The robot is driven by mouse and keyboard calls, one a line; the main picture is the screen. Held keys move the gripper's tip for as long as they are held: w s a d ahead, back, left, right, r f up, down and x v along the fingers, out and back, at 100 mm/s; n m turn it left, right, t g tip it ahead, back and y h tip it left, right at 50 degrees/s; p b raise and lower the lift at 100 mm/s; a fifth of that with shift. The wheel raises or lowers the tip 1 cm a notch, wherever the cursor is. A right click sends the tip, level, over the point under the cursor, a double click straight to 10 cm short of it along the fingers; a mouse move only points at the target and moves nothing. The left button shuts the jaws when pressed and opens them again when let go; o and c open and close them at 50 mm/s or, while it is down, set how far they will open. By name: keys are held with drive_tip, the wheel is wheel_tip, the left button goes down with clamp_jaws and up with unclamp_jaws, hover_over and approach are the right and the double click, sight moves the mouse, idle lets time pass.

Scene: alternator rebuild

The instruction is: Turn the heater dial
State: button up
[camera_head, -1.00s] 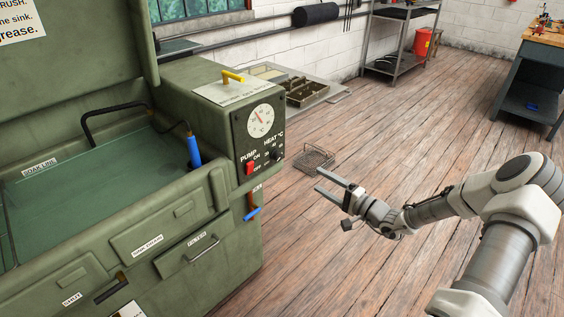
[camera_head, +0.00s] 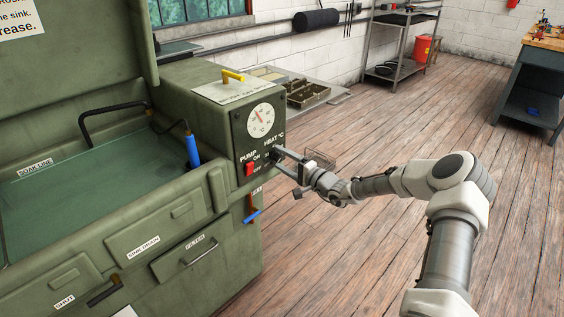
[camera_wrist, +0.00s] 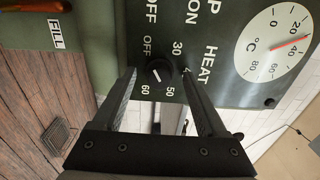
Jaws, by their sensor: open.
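The heater dial (camera_wrist: 158,73) is a small round black knob with a white mark, on the dark control panel (camera_wrist: 222,84). OFF, 30, 50 and 60 are printed around it, with another number partly covered by a finger. The white mark seems to lean toward OFF. My gripper (camera_wrist: 159,78) is open, with one finger on each side of the knob and visible gaps between. In the head view my gripper (camera_head: 279,158) reaches the panel's right side, and its fingers largely hide the knob there.
A red pump switch (camera_head: 250,169) is left of my fingers. The green washer's basin (camera_head: 90,180) is at left. A wire basket (camera_head: 320,160) is behind my gripper.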

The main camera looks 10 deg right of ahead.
drive_tip(key=shift+w, duration=0.1)
clamp_jaws()
idle(0.4)
drive_tip(key=shift+m, duration=0.3)
